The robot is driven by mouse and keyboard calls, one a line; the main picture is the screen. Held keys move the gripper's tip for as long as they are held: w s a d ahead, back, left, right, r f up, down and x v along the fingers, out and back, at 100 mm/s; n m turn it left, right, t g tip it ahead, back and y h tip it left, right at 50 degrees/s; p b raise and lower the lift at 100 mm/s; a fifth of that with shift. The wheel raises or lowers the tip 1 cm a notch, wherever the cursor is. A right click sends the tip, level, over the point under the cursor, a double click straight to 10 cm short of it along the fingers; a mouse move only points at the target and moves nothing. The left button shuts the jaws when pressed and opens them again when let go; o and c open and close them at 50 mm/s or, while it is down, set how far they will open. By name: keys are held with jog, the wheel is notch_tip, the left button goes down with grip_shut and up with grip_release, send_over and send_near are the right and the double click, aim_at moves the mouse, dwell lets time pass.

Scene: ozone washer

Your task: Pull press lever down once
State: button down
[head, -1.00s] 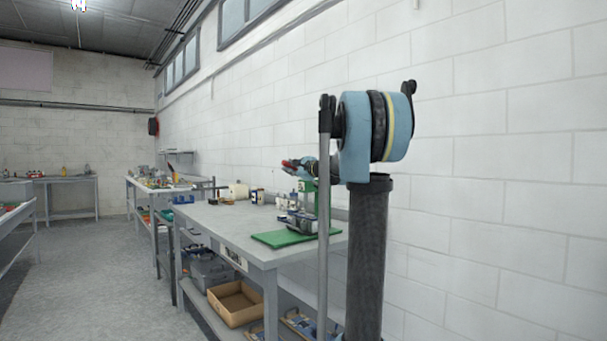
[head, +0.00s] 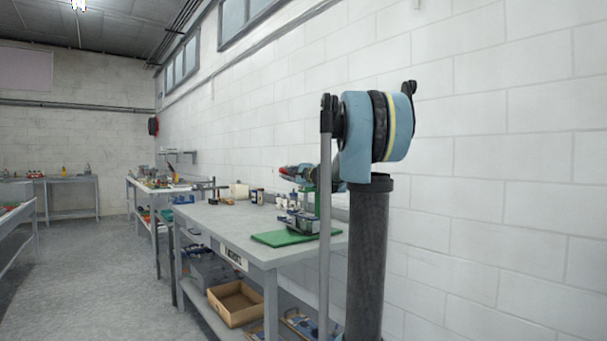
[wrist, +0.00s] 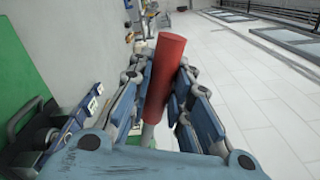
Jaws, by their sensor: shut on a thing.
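The press lever has a red cylindrical handle (wrist: 166,68), which shows large in the wrist view between the fingers of my gripper (wrist: 160,88). The gripper is shut on this handle, and a grey rod shows at its lower end. In the head view the red handle (head: 290,170) is small, at the left end of my gripper (head: 300,172), above the workbench. The green press (head: 309,200) stands on the bench below, partly hidden behind my arm.
A green mat (head: 275,238) lies on the near part of the grey workbench (head: 215,222). Jars and a cream block (head: 239,191) stand farther back on it. A cardboard box (head: 236,303) sits on the lower shelf. The white wall (head: 480,200) is close on the right.

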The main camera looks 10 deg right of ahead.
dwell(0.3)
jog(key=shift+s+a+f+n, duration=0.2)
jog(key=shift+f+n, duration=0.2)
jog(key=shift+f, duration=0.25)
jog(key=shift+s+a+f+n, duration=0.15)
jog(key=shift+f+n, duration=0.25)
jog(key=shift+f, duration=0.25)
jog(key=shift+w, duration=0.1)
jog(key=shift+a+f+n, duration=0.2)
jog(key=shift+f+n, duration=0.6)
jog(key=shift+f, duration=0.5)
jog(key=shift+f+n, duration=0.8)
jog(key=shift+f, duration=0.55)
